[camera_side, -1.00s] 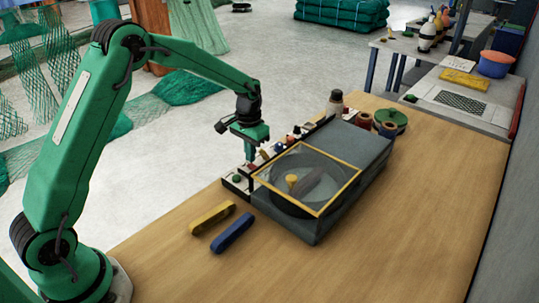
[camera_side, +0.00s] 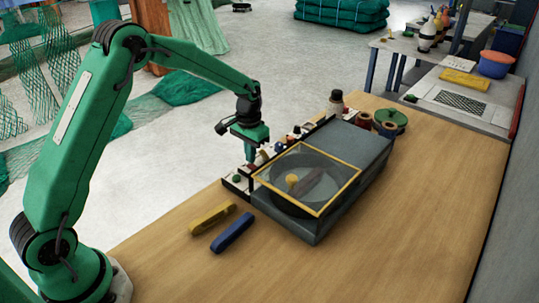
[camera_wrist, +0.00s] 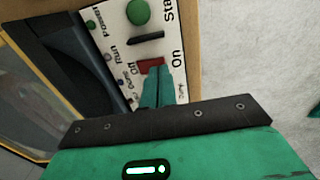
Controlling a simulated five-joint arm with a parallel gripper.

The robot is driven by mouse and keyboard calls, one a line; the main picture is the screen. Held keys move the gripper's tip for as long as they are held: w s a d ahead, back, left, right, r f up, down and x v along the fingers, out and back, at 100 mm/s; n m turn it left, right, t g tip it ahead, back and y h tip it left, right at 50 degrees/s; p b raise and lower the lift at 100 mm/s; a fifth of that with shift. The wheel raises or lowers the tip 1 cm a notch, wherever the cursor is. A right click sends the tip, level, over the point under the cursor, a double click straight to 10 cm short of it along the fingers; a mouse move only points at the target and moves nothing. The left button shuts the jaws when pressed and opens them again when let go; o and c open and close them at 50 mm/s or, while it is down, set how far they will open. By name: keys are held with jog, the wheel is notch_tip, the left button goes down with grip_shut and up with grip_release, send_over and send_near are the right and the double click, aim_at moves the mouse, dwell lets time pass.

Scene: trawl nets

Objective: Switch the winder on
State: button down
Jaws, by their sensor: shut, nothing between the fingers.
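The winder (camera_side: 352,143) is a dark grey box with a clear, yellow-framed lid, standing on the wooden bench. Its pale control panel (camera_wrist: 119,40) runs along the left side. In the wrist view the panel carries a green round button (camera_wrist: 138,12) near "Start" lettering, a black raised bar (camera_wrist: 146,37) and a red switch (camera_wrist: 149,64) with On and Off lettering beside it. My gripper (camera_wrist: 157,70) is shut and empty, its fingertips at the red switch and covering part of it. Whether they touch it I cannot tell. In the side view my gripper (camera_side: 250,160) points down at the panel.
A yellow bar (camera_side: 212,218) and a blue bar (camera_side: 232,232) lie on the bench in front of the winder. Spools (camera_side: 389,121) and a dark-capped bottle (camera_side: 336,102) stand behind it. The bench (camera_side: 430,190) is clear to the right.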

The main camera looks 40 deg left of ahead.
aim_at(250, 166)
jog(key=shift+f, duration=0.75)
dwell(0.6)
jog(key=shift+r, duration=3.55)
jog(key=shift+r, duration=0.1)
jog(key=s+d+r+t, duration=0.2)
jog(key=s+r+t, duration=0.1)
jog(key=s+r, duration=1)
jog(key=s+d+t, duration=0.1)
jog(key=s+t, duration=0.1)
jog(key=s, duration=1.4)
jog(key=shift+s+d+r+t, duration=0.15)
jog(key=shift+s+r+t, duration=0.05)
jog(key=shift+r+t, duration=0.1)
